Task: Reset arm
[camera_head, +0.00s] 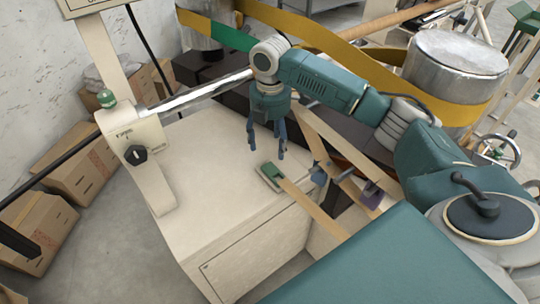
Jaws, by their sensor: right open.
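My right arm comes in from the right side of the head view. It is teal with grey joints. My right gripper (267,147) points down above the cream cabinet top (205,185), with its dark blue fingers apart and nothing seen between them. A small green block on a light plate (270,175) lies on the cabinet top just below the fingers. A control post (135,145) with a black knob and a green button on top stands to the left. My left gripper is not in view.
A yellow belt (320,32) runs behind my arm to a metal drum (455,65) at the right. A wooden strip (312,210) runs from the plate to the lower right. Cardboard boxes (85,175) stand on the floor at left. The cabinet top's front is clear.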

